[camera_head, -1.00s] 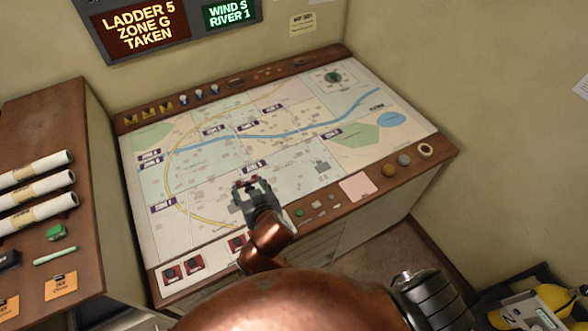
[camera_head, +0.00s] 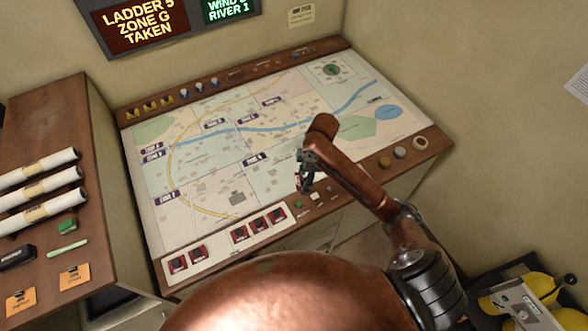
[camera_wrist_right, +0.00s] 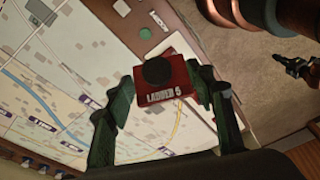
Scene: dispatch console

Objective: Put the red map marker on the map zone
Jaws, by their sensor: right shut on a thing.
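My right gripper (camera_head: 306,176) is over the right front part of the map (camera_head: 206,205), near the console's front edge. In the wrist view the gripper (camera_wrist_right: 165,112) is shut on a red map marker (camera_wrist_right: 181,91) with a black round knob and the label "LADDER 5". The marker is between the two fingers, apparently above the surface. The map shows a blue river, a yellow road and several dark zone labels, such as one (camera_head: 255,159) near the middle. The gripper and forearm hide part of the map's right side. My left gripper is out of view.
Several red markers sit in a white strip (camera_head: 219,250) at the front left. A wall sign (camera_head: 140,27) reads "LADDER 5 ZONE G TAKEN". A side cabinet with rolled papers (camera_head: 40,190) stands at left. Round knobs (camera_head: 400,152) line the right front edge. The map's middle is clear.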

